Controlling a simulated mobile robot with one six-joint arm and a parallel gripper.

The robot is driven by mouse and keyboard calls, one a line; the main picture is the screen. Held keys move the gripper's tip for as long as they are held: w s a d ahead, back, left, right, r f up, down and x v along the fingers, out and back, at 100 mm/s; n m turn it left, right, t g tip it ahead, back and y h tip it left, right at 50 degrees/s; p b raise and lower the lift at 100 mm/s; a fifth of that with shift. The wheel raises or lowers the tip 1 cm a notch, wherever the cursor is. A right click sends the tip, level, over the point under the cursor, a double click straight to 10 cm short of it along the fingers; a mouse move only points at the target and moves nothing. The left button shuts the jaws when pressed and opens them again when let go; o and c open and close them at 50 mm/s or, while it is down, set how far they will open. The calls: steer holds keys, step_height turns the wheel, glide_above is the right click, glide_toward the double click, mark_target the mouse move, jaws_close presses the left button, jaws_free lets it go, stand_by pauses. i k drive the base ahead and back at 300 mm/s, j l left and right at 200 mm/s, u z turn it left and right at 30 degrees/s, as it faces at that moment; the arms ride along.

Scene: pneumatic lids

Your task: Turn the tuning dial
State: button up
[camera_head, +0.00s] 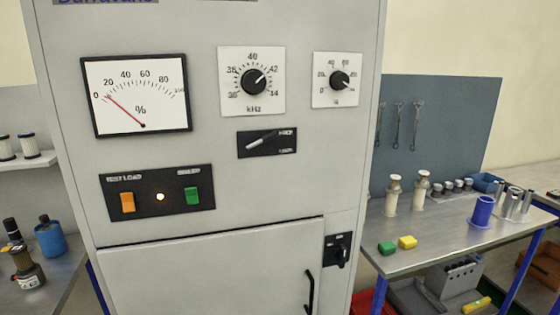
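The tuning dial (254,82) is a round black knob on a white square plate marked in kHz, high on the front of a light grey cabinet (225,270). Its white pointer aims up and right, near the 42 mark. A smaller black knob (339,79) on a % plate sits to its right. To the left, a white % meter (138,97) has its red needle near 0. My gripper is not in view, so where it is relative to the dial and whether it is open cannot be seen.
Below the dial are a lever switch (264,142), orange (127,202) and green (192,195) switches with a lit lamp (160,197), a rotary switch (340,254) and a door handle (309,292). A workbench (440,249) stands right. Nothing blocks the dial.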

mark_target(253, 82)
steer(key=i+j, duration=0.15)
steer(key=j, duration=0.25)
steer(key=i+j, duration=0.1)
steer(key=j, duration=0.3)
steer(key=i+j+z, duration=0.1)
steer(key=j, duration=0.3)
